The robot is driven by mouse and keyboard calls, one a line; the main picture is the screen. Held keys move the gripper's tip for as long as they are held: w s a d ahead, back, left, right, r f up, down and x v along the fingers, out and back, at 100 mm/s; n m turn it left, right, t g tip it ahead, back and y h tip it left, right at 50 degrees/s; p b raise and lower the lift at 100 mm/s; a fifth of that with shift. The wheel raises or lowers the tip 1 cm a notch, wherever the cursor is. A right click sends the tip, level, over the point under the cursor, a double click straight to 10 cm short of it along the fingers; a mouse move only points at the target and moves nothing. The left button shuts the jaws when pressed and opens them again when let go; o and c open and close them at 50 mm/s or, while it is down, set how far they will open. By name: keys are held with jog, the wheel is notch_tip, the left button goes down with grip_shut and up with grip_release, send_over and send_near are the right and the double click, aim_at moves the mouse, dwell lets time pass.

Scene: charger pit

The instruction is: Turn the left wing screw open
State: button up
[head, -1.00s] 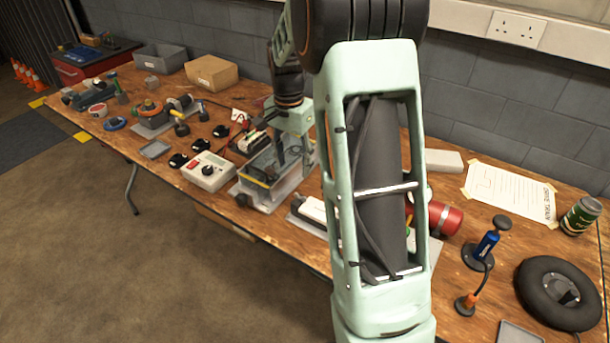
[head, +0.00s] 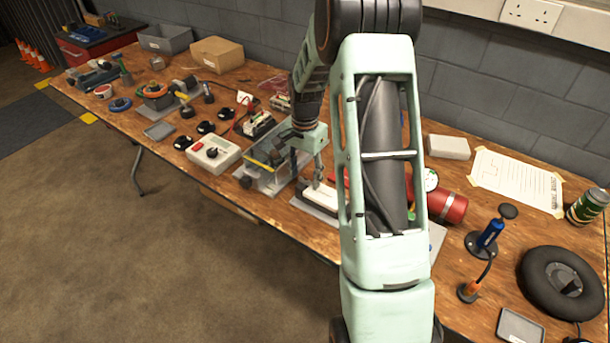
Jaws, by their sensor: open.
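A clear-walled case (head: 262,179) with a yellowish rim stands on a grey base plate at the middle of the bench. A small dark knob (head: 245,182) sits at its front left corner. I cannot make out a wing screw for certain at this size. My gripper (head: 305,170) points down by the right side of the case, next to a white block-shaped device (head: 321,196). Its jaws are open, with nothing seen between them. My arm and gripper hide the area behind and right of the case.
A white control box (head: 213,154) and several black knobs stand left of the case. A red cylinder (head: 447,206), a blue pump (head: 490,236) and a black wheel (head: 560,284) are on the right. Bare wood shows along the bench (head: 275,212) front edge.

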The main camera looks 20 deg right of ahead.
jog(key=shift+f, duration=0.1)
jog(key=c, duration=1.1)
jog(key=shift+c, duration=0.2)
jog(key=shift+n, duration=0.3)
jog(key=n, duration=0.3)
jog(key=shift+n, duration=0.3)
jog(key=n, duration=0.4)
jog(key=shift+n, duration=0.3)
jog(key=n, duration=0.4)
jog(key=shift+n, duration=0.3)
jog(key=shift+n+p, duration=0.45)
jog(key=shift+n, duration=1.75)
